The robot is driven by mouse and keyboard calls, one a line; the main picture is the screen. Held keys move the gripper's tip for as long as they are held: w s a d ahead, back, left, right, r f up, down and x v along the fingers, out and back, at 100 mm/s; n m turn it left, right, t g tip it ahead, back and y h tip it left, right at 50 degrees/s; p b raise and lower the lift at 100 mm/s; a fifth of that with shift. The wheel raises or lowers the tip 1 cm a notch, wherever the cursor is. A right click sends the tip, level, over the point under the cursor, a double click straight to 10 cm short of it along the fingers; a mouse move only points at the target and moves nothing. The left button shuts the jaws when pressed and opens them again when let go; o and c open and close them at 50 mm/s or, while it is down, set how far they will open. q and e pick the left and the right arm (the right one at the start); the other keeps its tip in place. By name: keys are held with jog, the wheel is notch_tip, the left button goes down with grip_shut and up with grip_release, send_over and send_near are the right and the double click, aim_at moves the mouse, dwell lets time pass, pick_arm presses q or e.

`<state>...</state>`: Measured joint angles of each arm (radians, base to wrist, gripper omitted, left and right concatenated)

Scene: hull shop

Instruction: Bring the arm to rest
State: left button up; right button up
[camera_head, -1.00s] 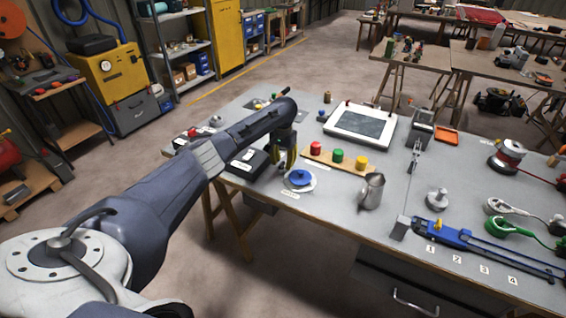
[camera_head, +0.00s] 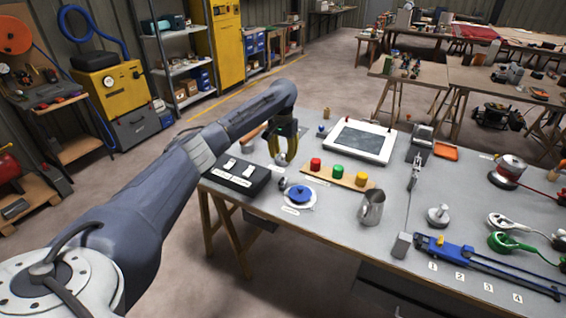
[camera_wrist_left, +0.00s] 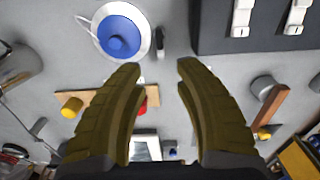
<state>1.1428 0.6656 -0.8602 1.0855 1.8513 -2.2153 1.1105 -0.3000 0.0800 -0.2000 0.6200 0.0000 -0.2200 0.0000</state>
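My left gripper (camera_head: 284,150) hangs above the far left part of the grey workbench (camera_head: 330,215). In the left wrist view its two fingers (camera_wrist_left: 158,68) stand apart with nothing between them. Below and beyond the fingertips are a blue-knobbed white disc (camera_wrist_left: 118,36) and a black box with two white switches (camera_wrist_left: 270,20). My right gripper is in neither view.
Near the gripper stand a wooden strip with red, green and yellow knobs (camera_head: 338,180), the switch box (camera_head: 236,177) and the blue-knobbed disc (camera_head: 299,195). A metal jug (camera_head: 372,208), a framed panel (camera_head: 358,141) and a blue clamp tool (camera_head: 480,262) lie further right.

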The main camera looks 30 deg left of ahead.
pick_arm(q)
jog(key=shift+r, duration=0.35)
